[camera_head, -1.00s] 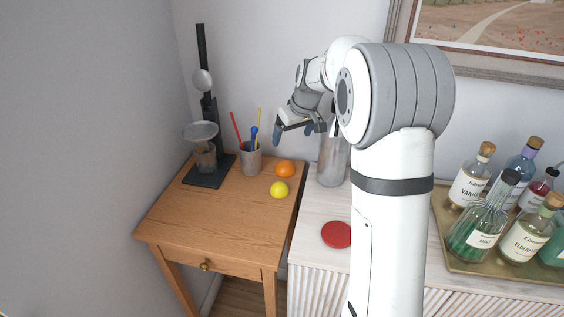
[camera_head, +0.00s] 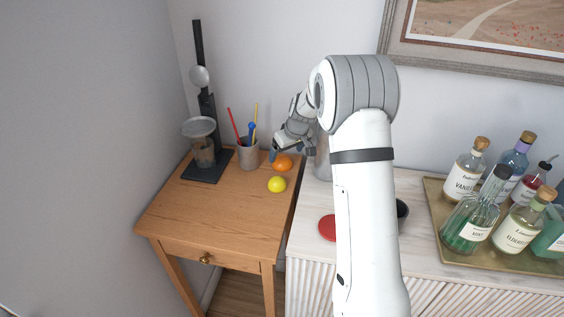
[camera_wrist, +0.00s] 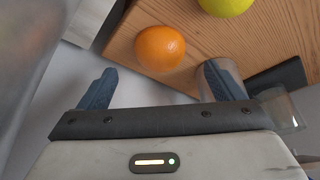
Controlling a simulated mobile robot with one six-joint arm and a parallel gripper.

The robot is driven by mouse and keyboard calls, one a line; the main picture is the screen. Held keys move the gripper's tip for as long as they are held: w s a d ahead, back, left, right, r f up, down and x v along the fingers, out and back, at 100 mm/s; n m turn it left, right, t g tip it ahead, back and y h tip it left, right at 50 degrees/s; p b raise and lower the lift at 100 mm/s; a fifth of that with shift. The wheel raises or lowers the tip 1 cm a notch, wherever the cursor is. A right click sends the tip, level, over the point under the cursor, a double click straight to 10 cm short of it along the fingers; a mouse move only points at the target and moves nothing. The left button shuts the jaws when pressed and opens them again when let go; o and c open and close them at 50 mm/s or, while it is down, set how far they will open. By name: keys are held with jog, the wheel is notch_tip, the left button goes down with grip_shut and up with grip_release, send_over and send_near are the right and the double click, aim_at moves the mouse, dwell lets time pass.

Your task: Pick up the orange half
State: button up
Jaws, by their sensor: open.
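An orange fruit (camera_head: 283,163) lies near the back right edge of the small wooden table (camera_head: 215,215). It also shows in the wrist view (camera_wrist: 160,48), where it looks round and whole; I cannot see a cut face. My gripper (camera_head: 292,152) is just above and beside the orange, partly in front of it in the head view. In the wrist view my gripper (camera_wrist: 162,90) has its two blue fingers apart, with nothing between them. The orange appears beyond the fingertips, roughly in line with the gap.
A yellow lemon (camera_head: 277,184) lies just in front of the orange. A grey cup with sticks (camera_head: 248,154) and a black press (camera_head: 205,165) stand to the left. A grey cylinder (camera_head: 322,160) and red disc (camera_head: 327,228) are on the white cabinet. The table's front is clear.

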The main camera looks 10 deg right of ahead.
aim_at(284, 158)
jog(key=x, duration=0.5)
jog(key=shift+p, duration=0.4)
jog(key=c, duration=1.1)
